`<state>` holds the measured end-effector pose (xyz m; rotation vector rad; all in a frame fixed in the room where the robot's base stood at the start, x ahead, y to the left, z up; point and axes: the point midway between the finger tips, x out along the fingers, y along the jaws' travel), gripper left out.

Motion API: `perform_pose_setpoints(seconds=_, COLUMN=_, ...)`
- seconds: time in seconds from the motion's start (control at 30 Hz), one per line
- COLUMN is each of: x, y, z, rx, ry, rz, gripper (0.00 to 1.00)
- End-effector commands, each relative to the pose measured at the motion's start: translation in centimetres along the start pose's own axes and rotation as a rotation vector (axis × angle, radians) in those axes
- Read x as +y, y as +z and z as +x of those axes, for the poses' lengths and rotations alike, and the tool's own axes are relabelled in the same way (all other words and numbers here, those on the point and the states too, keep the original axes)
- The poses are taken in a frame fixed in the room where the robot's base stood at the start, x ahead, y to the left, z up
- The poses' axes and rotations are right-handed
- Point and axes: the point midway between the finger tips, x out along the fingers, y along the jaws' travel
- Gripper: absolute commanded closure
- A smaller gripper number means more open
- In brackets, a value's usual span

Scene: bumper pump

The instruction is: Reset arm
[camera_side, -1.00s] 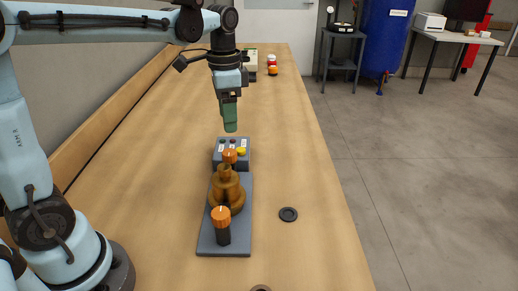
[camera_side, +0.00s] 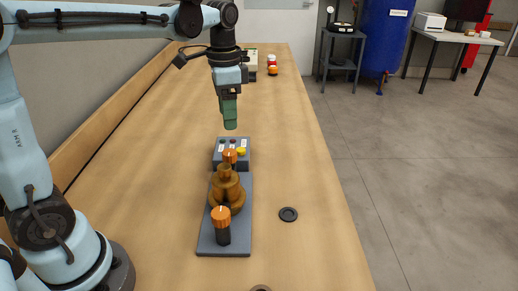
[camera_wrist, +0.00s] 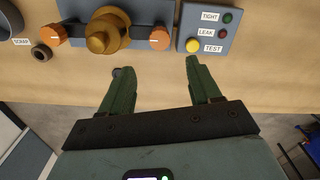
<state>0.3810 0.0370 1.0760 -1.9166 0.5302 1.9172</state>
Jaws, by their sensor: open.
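My gripper (camera_side: 230,115) hangs above the bench, behind the pump in the side view, with its green fingers pointing down. In the wrist view my gripper (camera_wrist: 155,80) shows its two fingers spread apart with nothing between them. The brass-coloured pump body (camera_side: 226,190) stands on a grey base plate (camera_side: 237,243). An orange-capped knob (camera_side: 221,215) is at the near end of the plate and another orange knob (camera_side: 230,156) is at the far end. A grey test box (camera_side: 217,158) with a yellow button (camera_wrist: 193,45) and labels TIGHT, LEAK and TEST stands beyond the pump.
A black ring (camera_side: 288,214) lies on the wooden bench (camera_side: 290,150) right of the pump. A dark round container is near the SCRAP label (camera_wrist: 21,42) in the wrist view. Red and orange items (camera_side: 272,67) stand at the bench's far end.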

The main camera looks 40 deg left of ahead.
Motion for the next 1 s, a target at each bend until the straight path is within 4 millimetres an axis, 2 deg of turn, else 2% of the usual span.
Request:
perform_pose_setpoints(seconds=0.4, x=0.0, y=0.0, z=6.1, rx=0.0, ry=0.0, rz=-0.001, gripper=0.37)
perform_pose_setpoints(seconds=0.6, x=0.0, y=0.0, z=8.4, rx=0.0, ry=0.0, rz=-0.001, gripper=0.37)
perform_pose_setpoints(seconds=0.8, x=0.0, y=0.0, z=9.7, rx=0.0, ry=0.0, rz=-0.001, gripper=0.37)
perform_pose_setpoints(seconds=1.0, x=0.0, y=0.0, z=9.9, rx=0.0, ry=0.0, rz=-0.001, gripper=0.37)
